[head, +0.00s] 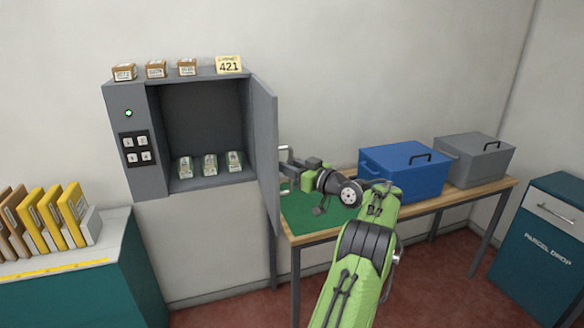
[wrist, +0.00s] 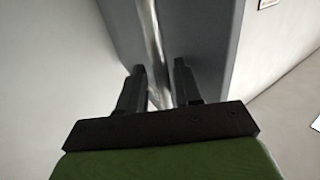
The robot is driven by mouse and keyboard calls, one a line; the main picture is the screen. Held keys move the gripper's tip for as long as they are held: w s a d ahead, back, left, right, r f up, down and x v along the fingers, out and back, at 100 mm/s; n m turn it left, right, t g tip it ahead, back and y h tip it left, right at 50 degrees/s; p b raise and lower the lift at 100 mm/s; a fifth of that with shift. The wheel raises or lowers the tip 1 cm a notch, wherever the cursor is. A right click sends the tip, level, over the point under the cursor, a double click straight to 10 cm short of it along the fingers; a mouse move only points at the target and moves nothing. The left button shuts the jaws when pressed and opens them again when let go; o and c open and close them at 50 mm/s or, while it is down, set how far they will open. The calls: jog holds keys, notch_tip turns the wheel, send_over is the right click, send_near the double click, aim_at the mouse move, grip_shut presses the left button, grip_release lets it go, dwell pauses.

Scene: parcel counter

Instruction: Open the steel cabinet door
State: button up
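The grey steel cabinet (head: 150,180) is on the wall, at the left of the head view. Its door (head: 264,130) stands wide open, swung out to the right, with its inner side showing. A shiny bar handle (head: 284,152) sticks out from the door's outer side; it also shows in the wrist view (wrist: 152,40). My gripper (head: 291,172) is at this handle, right of the door. In the wrist view my gripper (wrist: 159,68) has its fingers apart, with the bar running between them and gaps visible beside it. The door's outer face is mostly hidden in the head view.
Several small packs (head: 209,165) stand inside the cabinet. Small boxes (head: 155,69) and a 421 sign (head: 229,65) are on top. A table (head: 440,205) with a blue bin (head: 405,175) and a grey bin (head: 475,160) stands under my arm. A parcel drop box (head: 540,250) is far right.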

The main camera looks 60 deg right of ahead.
jog(key=b+v, duration=0.1)
jog(key=v, duration=1.4)
jog(key=shift+s+a+b, duration=0.25)
jog(key=shift+s+b, duration=0.1)
